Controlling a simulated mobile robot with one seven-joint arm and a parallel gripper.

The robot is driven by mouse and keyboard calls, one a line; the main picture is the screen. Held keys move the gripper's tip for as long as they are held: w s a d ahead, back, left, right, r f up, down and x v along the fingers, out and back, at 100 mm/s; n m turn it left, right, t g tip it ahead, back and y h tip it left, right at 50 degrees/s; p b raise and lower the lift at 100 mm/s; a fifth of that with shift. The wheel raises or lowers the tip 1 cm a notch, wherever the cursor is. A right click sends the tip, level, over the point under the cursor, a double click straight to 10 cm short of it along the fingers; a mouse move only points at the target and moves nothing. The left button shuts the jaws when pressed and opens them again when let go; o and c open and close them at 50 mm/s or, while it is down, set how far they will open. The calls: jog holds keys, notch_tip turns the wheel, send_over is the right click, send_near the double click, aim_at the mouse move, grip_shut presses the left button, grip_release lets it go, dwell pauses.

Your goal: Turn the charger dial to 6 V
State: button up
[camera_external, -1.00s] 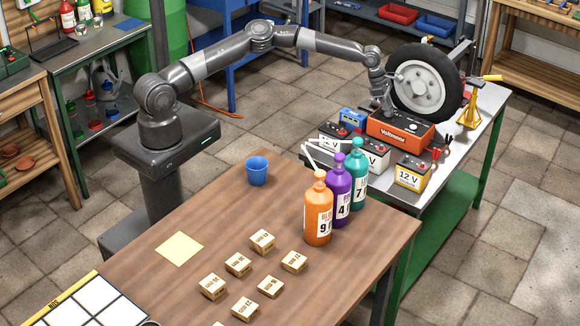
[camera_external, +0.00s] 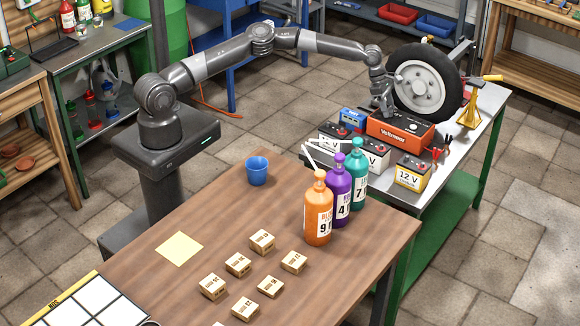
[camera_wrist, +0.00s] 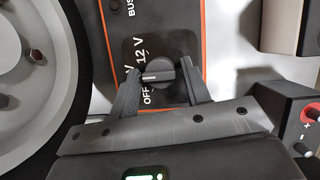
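The orange charger (camera_external: 402,130) with a black top stands on the metal bench. Its black panel (camera_wrist: 178,42) and round black dial (camera_wrist: 160,76) show in the wrist view. The dial's white line lies nearly level and points left, towards a label mostly hidden by my left finger; only a "V" shows. "12 V" is above that label and "OFF" below it. My gripper (camera_wrist: 158,74) is over the panel, a finger on each side of the dial. The fingers look apart, with a small gap at right; contact at left is unclear. In the external view my gripper (camera_external: 385,110) is just above the charger.
A wheel (camera_external: 424,84) stands close behind the charger. Batteries (camera_external: 412,174) and a small blue box (camera_external: 352,118) sit around it. A yellow jack stand (camera_external: 469,110) is at right. Bottles (camera_external: 318,212) stand on the nearer wooden table.

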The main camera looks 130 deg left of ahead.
jog(key=shift+o, duration=0.8)
jog(key=v, duration=1)
jog(key=shift+s+r, duration=0.2)
jog(key=shift+r, duration=0.1)
